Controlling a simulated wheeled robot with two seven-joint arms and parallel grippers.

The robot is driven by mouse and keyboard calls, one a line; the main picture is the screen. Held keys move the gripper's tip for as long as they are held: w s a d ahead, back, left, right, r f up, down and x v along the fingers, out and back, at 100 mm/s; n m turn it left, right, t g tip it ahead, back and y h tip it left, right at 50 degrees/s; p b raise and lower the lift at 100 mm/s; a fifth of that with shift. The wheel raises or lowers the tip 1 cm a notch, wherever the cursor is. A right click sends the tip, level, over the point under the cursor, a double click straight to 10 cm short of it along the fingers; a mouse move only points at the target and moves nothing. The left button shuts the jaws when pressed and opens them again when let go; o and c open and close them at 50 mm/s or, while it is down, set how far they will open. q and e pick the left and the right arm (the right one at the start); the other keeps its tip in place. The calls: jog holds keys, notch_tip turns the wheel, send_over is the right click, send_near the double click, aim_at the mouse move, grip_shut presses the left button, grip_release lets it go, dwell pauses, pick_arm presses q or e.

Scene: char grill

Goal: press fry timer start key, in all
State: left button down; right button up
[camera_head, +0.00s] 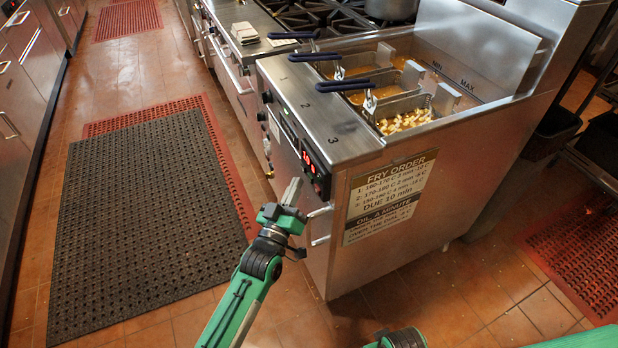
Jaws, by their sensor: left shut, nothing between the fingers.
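The fry timer (312,168) is a dark panel with lit red digits and small red-marked keys on the fryer's (420,150) front, near its right corner. The single keys are too small to tell apart. Whether the fingertips touch the fryer front I cannot tell. My right arm shows only in part at the bottom edge, and its gripper is out of view.
Three fry baskets with blue handles sit in the fryer; the nearest basket (405,121) holds fries. Door handles (320,212) stick out below the timer. A FRY ORDER sign (388,196) is on the fryer's side. A black mat (150,215) covers open floor at left.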

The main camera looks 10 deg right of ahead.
pick_arm(q)
jog(key=shift+d, duration=0.15)
dwell(0.4)
jog(key=shift+w+d, duration=0.15)
jog(key=shift+d, duration=0.1)
jog(key=shift+w+d, duration=0.1)
jog(key=shift+d, duration=0.25)
dwell(0.6)
dwell(0.3)
jog(key=shift+a, duration=0.15)
jog(key=shift+s+a+p, duration=0.25)
jog(key=shift+a+p, duration=0.15)
jog(key=shift+a, duration=0.2)
